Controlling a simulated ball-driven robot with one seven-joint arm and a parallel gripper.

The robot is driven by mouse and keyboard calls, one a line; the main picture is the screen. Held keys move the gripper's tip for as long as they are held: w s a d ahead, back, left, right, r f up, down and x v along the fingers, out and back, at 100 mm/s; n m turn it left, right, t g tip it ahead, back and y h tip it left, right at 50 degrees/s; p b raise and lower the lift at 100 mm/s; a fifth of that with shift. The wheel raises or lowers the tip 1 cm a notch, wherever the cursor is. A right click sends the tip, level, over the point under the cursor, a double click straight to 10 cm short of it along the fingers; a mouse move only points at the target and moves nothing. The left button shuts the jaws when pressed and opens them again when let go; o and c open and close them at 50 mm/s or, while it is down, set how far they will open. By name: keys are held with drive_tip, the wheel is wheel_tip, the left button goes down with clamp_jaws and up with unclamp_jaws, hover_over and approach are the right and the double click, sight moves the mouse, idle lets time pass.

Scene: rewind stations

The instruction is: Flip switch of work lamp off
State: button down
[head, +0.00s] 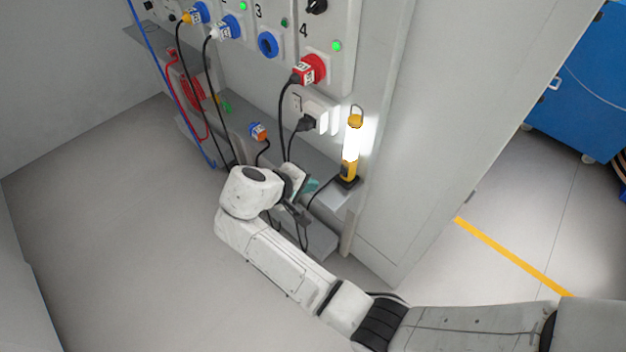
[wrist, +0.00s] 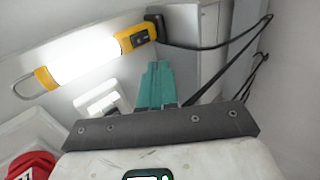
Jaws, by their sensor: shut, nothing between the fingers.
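The work lamp (head: 351,146) stands upright on the grey shelf at its right end, against the panel wall, with a yellow body, a hook on top and a brightly lit white tube. In the wrist view the lamp (wrist: 85,58) lies slantwise across the upper left. Its dark switch area (wrist: 141,39) shows on the yellow handle beside the black base. My gripper (wrist: 155,72) has teal fingers, shut and empty, pointing toward the lamp's handle but apart from it in the picture. In the head view my gripper (head: 312,186) is left of the lamp's base, partly hidden by my wrist.
A red plug (head: 309,69) and a blue socket (head: 268,44) are on the panel above. A black plug sits in a white wall socket (head: 325,110) left of the lamp. An orange-and-blue connector (head: 259,131) lies on the shelf (head: 338,192). Black cables hang near my gripper.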

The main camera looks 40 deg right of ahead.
sight(342, 171)
drive_tip(key=x, duration=0.8)
drive_tip(key=shift+d+f+b, duration=0.2)
drive_tip(key=shift+b, duration=0.15)
drive_tip(key=shift+d+r, duration=0.2)
drive_tip(key=shift+d, duration=0.4)
drive_tip(key=shift+d+r, duration=0.2)
drive_tip(key=shift+d, duration=1)
drive_tip(key=shift+r, duration=0.1)
drive_tip(key=shift+d+r+p, duration=0.15)
drive_tip(key=shift+d+p, duration=0.15)
drive_tip(key=shift+p, duration=0.15)
